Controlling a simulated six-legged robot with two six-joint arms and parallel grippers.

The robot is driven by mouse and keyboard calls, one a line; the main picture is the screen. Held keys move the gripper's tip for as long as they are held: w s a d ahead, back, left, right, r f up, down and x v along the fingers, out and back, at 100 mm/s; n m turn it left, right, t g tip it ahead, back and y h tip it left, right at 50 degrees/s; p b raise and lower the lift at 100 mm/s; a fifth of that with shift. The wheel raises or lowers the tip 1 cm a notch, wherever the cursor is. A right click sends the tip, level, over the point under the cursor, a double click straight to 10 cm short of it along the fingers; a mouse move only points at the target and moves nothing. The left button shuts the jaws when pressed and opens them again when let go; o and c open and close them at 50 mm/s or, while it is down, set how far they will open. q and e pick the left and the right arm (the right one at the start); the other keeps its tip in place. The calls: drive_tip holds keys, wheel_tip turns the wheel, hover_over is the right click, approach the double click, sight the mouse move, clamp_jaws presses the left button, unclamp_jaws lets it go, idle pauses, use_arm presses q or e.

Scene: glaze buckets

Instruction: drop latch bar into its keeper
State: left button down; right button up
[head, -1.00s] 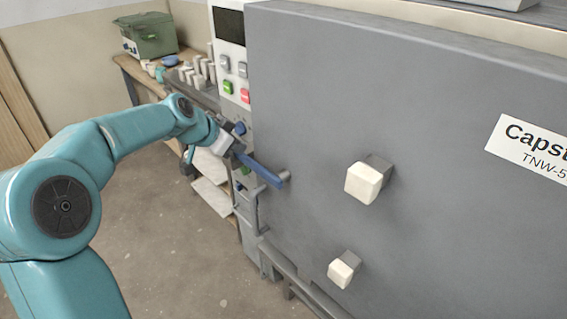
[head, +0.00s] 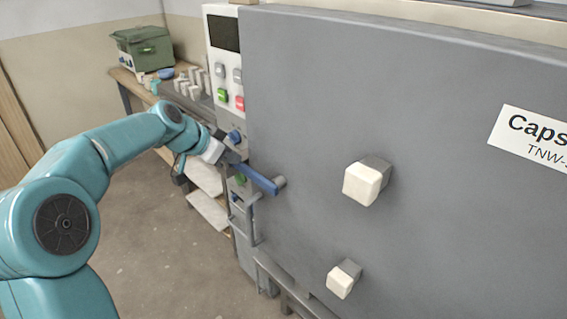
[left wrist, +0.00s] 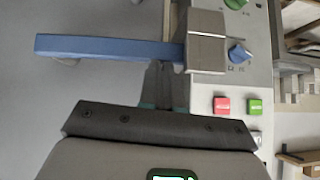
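The blue latch bar (head: 262,181) runs across the left edge of the grey door, with its right end at a short pivot post (head: 280,182). It is tilted in the head view and lies nearly level in the left wrist view (left wrist: 110,47). There, its right end meets a grey block (left wrist: 207,52), likely the keeper; how deep it sits is hidden. My left gripper (head: 230,158) is at the bar's left end. Its narrow dark fingers (left wrist: 166,82) look closed together and reach the bar's edge; contact is unclear. My right gripper is not in view.
The control panel (head: 222,73) has buttons and a blue knob (head: 235,136) close above my gripper. Two pale-ended handles (head: 362,184) stick out from the door. A workbench with a green box (head: 142,48) stands behind. Open floor lies below my arm.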

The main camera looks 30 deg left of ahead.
use_arm(q)
drive_tip(key=shift+f, duration=0.25)
drive_tip(key=s+a+r+p, duration=0.1)
drive_tip(key=s+r+p, duration=0.1)
drive_tip(key=s+r, duration=0.4)
wheel_tip(320, 180, up, 6)
drive_tip(key=shift+s+a+f, duration=0.25)
drive_tip(key=shift+s+a, duration=0.1)
drive_tip(key=shift+s, duration=0.05)
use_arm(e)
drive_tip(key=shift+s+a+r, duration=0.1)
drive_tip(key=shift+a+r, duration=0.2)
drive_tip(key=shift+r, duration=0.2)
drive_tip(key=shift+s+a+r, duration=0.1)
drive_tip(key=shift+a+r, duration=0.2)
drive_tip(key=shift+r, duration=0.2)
use_arm(q)
drive_tip(key=shift+s, duration=0.1)
